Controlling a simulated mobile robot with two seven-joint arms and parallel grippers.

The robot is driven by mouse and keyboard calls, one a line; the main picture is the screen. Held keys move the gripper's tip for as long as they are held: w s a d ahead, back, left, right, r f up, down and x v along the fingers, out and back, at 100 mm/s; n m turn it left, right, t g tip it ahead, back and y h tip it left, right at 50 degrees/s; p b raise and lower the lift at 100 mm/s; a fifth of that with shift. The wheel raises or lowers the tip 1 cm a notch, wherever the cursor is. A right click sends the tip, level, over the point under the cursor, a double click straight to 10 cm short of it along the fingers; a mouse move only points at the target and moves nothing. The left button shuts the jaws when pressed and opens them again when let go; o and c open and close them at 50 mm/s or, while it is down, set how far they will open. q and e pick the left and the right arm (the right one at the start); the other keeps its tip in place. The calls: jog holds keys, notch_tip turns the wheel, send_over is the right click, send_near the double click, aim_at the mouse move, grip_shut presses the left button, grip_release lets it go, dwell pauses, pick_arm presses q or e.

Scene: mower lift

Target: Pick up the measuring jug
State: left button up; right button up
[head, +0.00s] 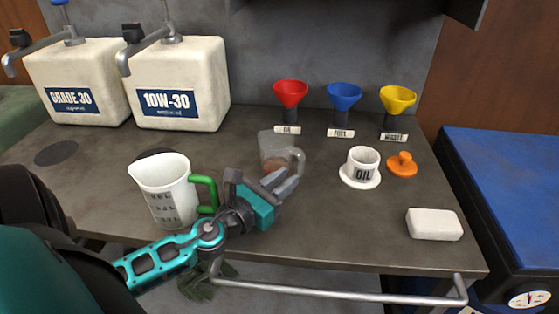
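A white measuring jug (168,190) with dark markings and a green handle stands upright on the dark worktop (330,225), left of the middle. A clear, see-through jug (274,152) with something brownish in it stands further back, its handle towards the right. My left gripper (285,181) is over the worktop, right of the white jug and in front of the clear jug. Its fingers point right and away, with a small gap and nothing seen between them. My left wrist is close to the green handle; I cannot tell if they touch. My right gripper is not in view.
Two large white oil containers (178,85) stand at the back left. Red, blue and yellow funnels (344,95) line the back. A white OIL cup (362,163), an orange cap (402,165) and a white block (434,224) sit at right. A metal rail (340,294) runs along the front.

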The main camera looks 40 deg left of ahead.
aim_at(301, 168)
pick_arm(q)
jog(key=shift+w+r, duration=0.1)
jog(key=shift+w, duration=0.4)
jog(key=shift+w+d+p, duration=0.2)
jog(key=shift+w+p, duration=0.55)
jog(key=shift+w, duration=1.75)
jog(key=shift+c, duration=0.4)
grip_shut()
